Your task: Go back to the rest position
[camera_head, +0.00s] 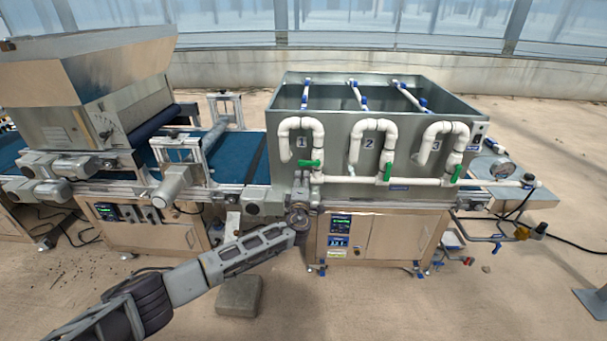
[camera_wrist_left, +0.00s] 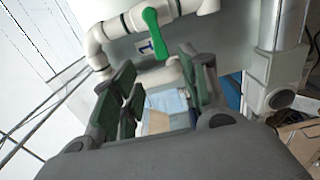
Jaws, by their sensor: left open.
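My left arm comes in from the lower left, and its gripper (camera_head: 301,200) is in front of the grey water tank, just below the green valve handle of pipe 1 (camera_head: 308,163). In the left wrist view, the gripper (camera_wrist_left: 160,82) has its two fingers apart with nothing between them. The green handle (camera_wrist_left: 156,32) shows beyond the fingertips, apart from them, beside the label "1". In the head view this handle lies roughly sideways, while the green handles of pipe 2 (camera_head: 387,172) and pipe 3 (camera_head: 456,174) stand near upright. My right gripper is not in view.
The grey tank (camera_head: 350,182) with white pipes stands on a cabinet (camera_head: 385,235). A seeder with a hopper (camera_head: 95,65) and blue conveyor belt (camera_head: 252,168) is to its left. A grey block (camera_head: 238,296) lies on the floor below my arm. Open floor lies in front.

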